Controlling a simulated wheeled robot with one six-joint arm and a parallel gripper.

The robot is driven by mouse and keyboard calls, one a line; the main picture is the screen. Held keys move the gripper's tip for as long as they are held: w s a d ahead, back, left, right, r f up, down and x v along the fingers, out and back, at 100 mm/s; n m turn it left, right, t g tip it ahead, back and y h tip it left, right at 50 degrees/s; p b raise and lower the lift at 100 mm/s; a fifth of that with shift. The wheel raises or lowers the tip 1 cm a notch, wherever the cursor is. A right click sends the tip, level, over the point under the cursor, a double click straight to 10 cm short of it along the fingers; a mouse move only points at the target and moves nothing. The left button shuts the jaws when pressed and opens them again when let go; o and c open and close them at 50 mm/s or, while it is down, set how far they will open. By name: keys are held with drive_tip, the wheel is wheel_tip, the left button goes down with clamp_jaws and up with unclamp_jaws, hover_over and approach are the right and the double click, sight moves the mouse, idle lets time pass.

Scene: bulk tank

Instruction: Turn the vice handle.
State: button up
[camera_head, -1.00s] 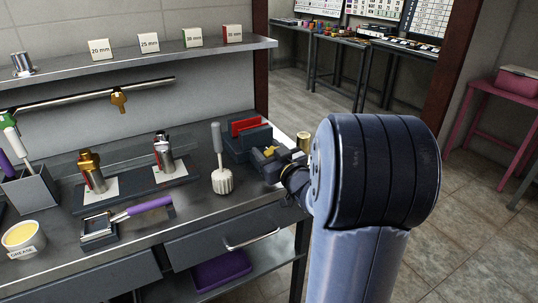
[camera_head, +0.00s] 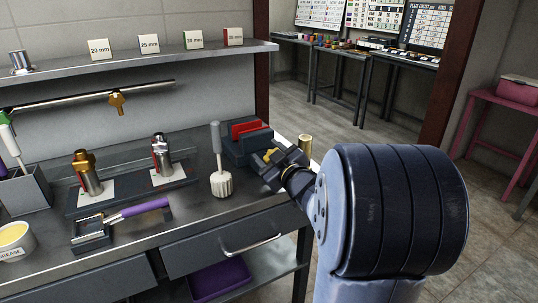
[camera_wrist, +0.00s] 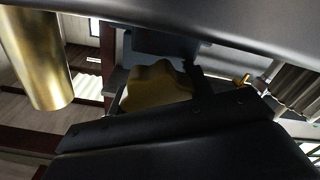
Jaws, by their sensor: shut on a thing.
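The vice (camera_head: 236,150) is a dark blue-grey block with red jaw faces, at the right end of the steel bench. Its handle is a yellow-brass lobed knob (camera_head: 269,156) on the side toward me. My gripper (camera_head: 275,164) is at the knob and shut on it, partly hiding it. In the wrist view the lobed knob (camera_wrist: 155,88) shows between the dark gripper parts, with the blue-grey vice body (camera_wrist: 150,45) behind it. How far the knob is turned cannot be told.
A white-knobbed grey-handled tool (camera_head: 220,170) stands left of the vice. Open floor (camera_head: 300,95) lies right of the bench.

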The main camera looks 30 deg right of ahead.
drive_tip(key=o, duration=1)
drive_tip(key=shift+c, duration=0.2)
drive_tip(key=s+p, duration=0.1)
drive_tip(key=s, duration=0.9)
drive_tip(key=shift+s+d, duration=0.2)
drive_tip(key=shift+s, duration=0.2)
